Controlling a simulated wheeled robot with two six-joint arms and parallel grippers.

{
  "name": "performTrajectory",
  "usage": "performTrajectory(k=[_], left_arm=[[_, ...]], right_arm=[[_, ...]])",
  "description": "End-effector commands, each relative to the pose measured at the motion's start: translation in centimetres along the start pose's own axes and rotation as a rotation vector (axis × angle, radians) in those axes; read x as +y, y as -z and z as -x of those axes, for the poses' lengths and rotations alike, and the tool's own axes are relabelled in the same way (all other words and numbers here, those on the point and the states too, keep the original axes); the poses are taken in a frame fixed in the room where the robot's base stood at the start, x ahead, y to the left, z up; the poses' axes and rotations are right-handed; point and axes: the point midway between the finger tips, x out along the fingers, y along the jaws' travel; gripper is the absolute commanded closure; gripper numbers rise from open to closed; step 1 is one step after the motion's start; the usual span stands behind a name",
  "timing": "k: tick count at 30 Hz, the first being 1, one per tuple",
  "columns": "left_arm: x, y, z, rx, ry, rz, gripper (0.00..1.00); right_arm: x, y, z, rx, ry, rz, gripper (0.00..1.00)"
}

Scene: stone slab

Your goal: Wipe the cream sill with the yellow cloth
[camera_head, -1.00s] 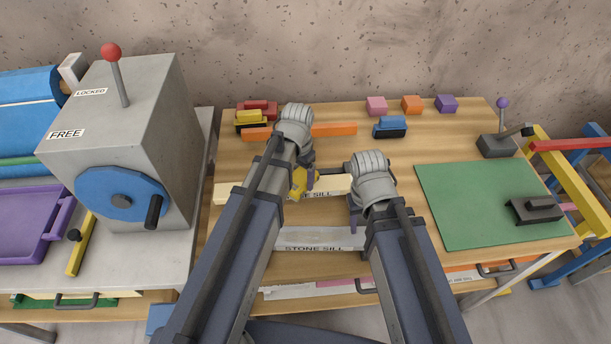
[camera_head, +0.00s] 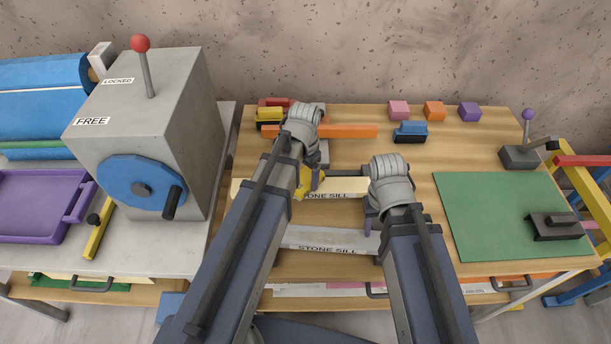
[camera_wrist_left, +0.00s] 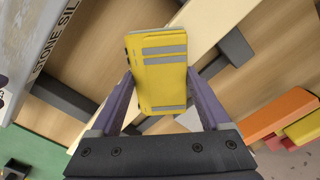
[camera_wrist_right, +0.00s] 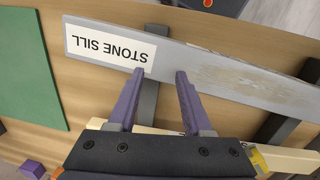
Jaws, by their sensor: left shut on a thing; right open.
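The cream sill (camera_head: 243,189) lies across the workbench, with part of a STONE SILL label showing at its right. My left gripper (camera_head: 313,182) is shut on the yellow cloth (camera_head: 303,188), over the sill's middle. In the left wrist view the cloth (camera_wrist_left: 162,80) is a folded yellow pad with grey stripes, lying over the cream sill (camera_wrist_left: 213,22). Contact between them is hard to tell. My right gripper (camera_head: 371,222) is open and empty near the sill's right end. In the right wrist view its fingers (camera_wrist_right: 158,82) hang above a grey sill (camera_wrist_right: 225,75).
The labelled grey sill (camera_head: 300,235) lies in front of the cream one. An orange bar (camera_head: 350,131) and a blue block (camera_head: 411,130) lie behind. A green mat (camera_head: 490,205) is at right. A grey machine with a blue wheel (camera_head: 133,190) stands at left.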

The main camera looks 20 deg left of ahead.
Motion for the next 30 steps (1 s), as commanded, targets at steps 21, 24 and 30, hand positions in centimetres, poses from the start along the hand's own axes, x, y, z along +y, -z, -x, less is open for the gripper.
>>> performTrajectory(k=[21, 24, 30], left_arm=[[0.0, 0.0, 6.1, 0.001, -0.001, 0.000, 0.64], [0.0, 0.0, 6.0, 0.001, -0.001, 0.000, 0.64], [0.0, 0.0, 6.0, 0.001, -0.001, 0.000, 0.64]], right_arm=[[0.6, -0.4, 6.1, 0.000, 0.000, 0.000, 0.50], [0.6, -0.3, 6.0, 0.000, 0.000, 0.000, 0.50], [0.6, -0.3, 5.9, 0.000, 0.000, 0.000, 0.50]])
